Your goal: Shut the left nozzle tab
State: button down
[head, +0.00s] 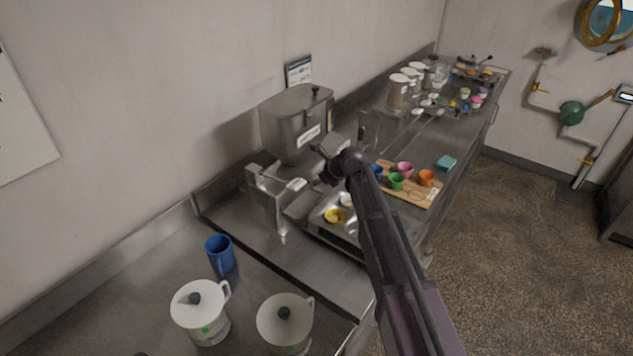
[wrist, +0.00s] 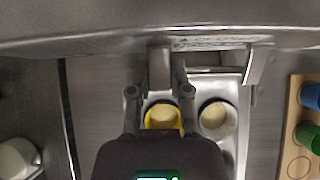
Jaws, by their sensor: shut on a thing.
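The steel dispenser (head: 290,125) stands against the wall in the head view; its front edge crosses the top of the wrist view. The left nozzle tab (wrist: 160,66) is a grey metal strip hanging from that edge. My gripper (wrist: 161,82) has one finger on each side of this tab and is shut on it. The right nozzle tab (wrist: 257,66) hangs apart to the right and looks slanted. A yellow cup (wrist: 163,117) sits below the left tab, and a pale cup (wrist: 217,117) sits beside it. My arm partly hides the gripper in the head view.
The cups sit in a steel tray (head: 318,215). A wooden board (head: 416,194) with coloured cups lies to the right. Canisters (head: 397,92) stand farther along the counter.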

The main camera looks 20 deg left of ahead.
jog(key=c, duration=0.6)
grip_release()
jog(key=shift+o, duration=0.2)
jog(key=shift+f+b, duration=0.2)
jog(key=shift+b, duration=0.2)
